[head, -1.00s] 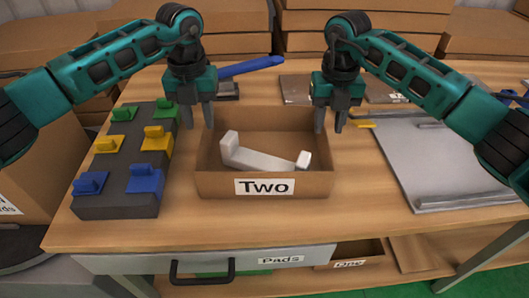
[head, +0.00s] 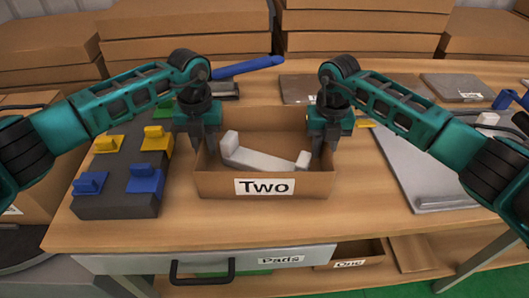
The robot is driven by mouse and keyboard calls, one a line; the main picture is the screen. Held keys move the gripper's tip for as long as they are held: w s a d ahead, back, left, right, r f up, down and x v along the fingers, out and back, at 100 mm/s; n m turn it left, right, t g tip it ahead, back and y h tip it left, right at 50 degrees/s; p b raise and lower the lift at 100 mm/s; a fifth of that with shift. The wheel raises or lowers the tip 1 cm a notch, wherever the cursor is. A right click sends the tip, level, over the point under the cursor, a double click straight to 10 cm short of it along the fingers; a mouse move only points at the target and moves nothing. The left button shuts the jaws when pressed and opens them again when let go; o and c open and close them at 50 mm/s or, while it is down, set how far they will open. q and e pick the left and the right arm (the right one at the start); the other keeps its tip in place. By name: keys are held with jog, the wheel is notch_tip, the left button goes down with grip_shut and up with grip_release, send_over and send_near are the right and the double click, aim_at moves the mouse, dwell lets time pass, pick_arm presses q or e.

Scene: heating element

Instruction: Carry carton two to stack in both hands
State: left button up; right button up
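Carton two (head: 218,184) is an open brown box with a "Two" label on its front, standing on the wooden table in the head view. A pale grey bracket-shaped part (head: 262,160) lies inside it. My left gripper (head: 204,152) points down at the carton's left wall. My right gripper (head: 324,154) points down at its right wall. The fingers of each look spread, with one on either side of the wall's top edge; whether they touch the cardboard cannot be told. Parts of both side walls are hidden behind the grippers.
A dark block with coloured clips (head: 118,203) stands close left of the carton. A grey panel (head: 405,165) lies to the right. A blue bar (head: 248,66) lies behind. Brown cartons (head: 360,45) are stacked at the back. The table front (head: 260,228) is clear, above a "Pads" drawer (head: 225,265).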

pick_arm(q)
grip_shut()
pick_arm(e)
grip_shut()
pick_arm(q)
jog(key=shift+r, duration=0.1)
pick_arm(e)
jog(key=shift+r, duration=0.1)
